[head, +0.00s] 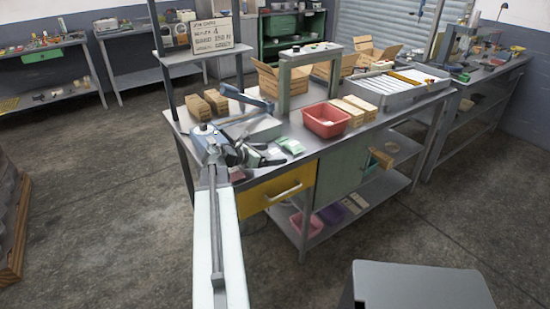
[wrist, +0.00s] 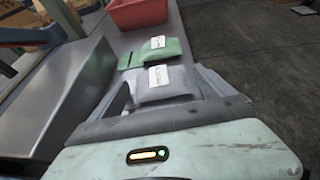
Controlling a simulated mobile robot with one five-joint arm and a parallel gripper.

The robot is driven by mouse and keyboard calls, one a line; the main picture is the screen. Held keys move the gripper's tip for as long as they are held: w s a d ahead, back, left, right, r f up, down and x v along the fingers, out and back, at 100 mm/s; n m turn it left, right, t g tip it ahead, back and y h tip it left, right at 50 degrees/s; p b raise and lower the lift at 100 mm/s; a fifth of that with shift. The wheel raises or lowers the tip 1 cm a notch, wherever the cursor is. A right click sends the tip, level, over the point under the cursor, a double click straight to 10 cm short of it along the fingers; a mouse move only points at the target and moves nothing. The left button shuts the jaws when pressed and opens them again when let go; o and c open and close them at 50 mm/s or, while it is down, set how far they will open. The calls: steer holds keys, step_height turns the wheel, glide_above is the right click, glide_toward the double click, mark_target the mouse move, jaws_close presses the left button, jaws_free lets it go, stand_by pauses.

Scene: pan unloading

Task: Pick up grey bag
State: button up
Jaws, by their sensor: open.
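The grey bag (wrist: 168,88) with a white label lies on the bench top in the wrist view. My gripper (wrist: 162,76) is open, with one finger on each side of the bag. The near part of the bag is hidden behind the gripper body. I cannot tell whether the fingers touch it. In the head view my gripper (head: 262,157) is low over the front left of the workbench (head: 292,166), and the grey bag cannot be made out clearly there.
A green bag (wrist: 162,50) lies just beyond the grey one. A red bin (head: 326,120) stands farther along the bench. A metal pan (wrist: 58,98) is close on the left in the wrist view. Cardboard boxes (head: 281,79) stand behind. The bench edge drops off at the right.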

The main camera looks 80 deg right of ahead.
steer(key=c, duration=1.5)
steer(key=shift+r, duration=0.1)
steer(key=shift+c, duration=0.2)
steer(key=shift+r, duration=0.1)
